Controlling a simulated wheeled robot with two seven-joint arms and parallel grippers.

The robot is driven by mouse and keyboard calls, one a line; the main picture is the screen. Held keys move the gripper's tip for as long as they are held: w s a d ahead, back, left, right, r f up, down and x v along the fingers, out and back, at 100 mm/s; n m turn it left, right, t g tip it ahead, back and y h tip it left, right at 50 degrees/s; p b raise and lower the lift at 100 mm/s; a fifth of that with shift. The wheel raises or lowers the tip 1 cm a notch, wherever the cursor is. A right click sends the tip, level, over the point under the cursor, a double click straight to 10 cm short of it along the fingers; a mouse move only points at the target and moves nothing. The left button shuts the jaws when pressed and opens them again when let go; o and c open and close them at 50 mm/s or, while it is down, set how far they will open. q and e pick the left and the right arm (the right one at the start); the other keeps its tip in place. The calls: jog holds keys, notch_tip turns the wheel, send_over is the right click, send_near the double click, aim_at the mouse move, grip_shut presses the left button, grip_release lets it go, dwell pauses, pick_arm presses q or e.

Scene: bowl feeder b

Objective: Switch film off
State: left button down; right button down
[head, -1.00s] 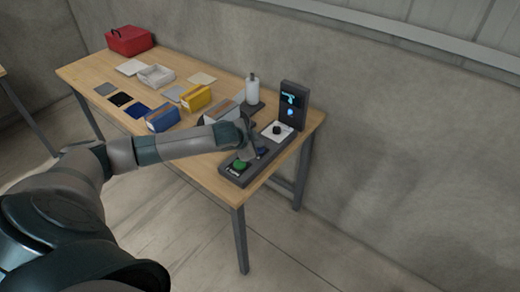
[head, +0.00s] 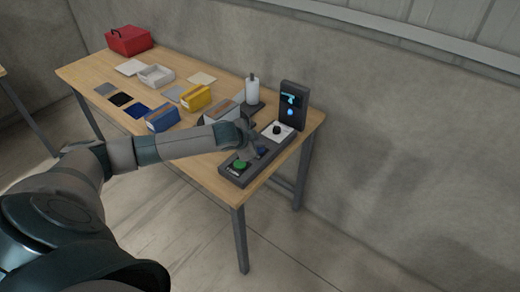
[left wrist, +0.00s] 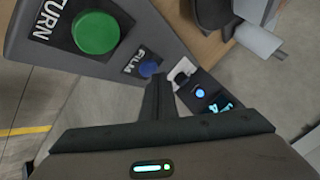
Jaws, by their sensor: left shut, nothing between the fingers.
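A dark control panel (head: 231,178) lies along the right end of the table. It carries a green button (head: 240,165), beside "TURN" lettering in the left wrist view (left wrist: 96,33). A smaller blue button (left wrist: 148,68) labelled "FILM" also shows in the head view (head: 262,151). An upright display (head: 293,105) has a cyan figure and a lit blue spot (left wrist: 200,92). My left gripper (left wrist: 158,84) is shut and empty, its tips close to the blue button; I cannot tell whether they touch. In the head view my left gripper (head: 252,153) points down over the panel. My right gripper is not in view.
A black knob (head: 276,129) on a white plate sits between the blue button and the display. A white bottle (head: 252,90) stands behind. Yellow (head: 196,97) and blue (head: 162,118) boxes, a white tray (head: 156,75) and a red case (head: 128,40) lie farther left.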

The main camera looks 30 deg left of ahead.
pick_arm(q)
jog(key=shift+f, duration=0.1)
jog(key=shift+f, duration=0.4)
dwell(0.5)
jog(key=shift+r+p, duration=0.5)
jog(key=shift+p, duration=0.3)
notch_tip(320, 180, up, 6)
jog(key=p, duration=0.6)
dwell(0.5)
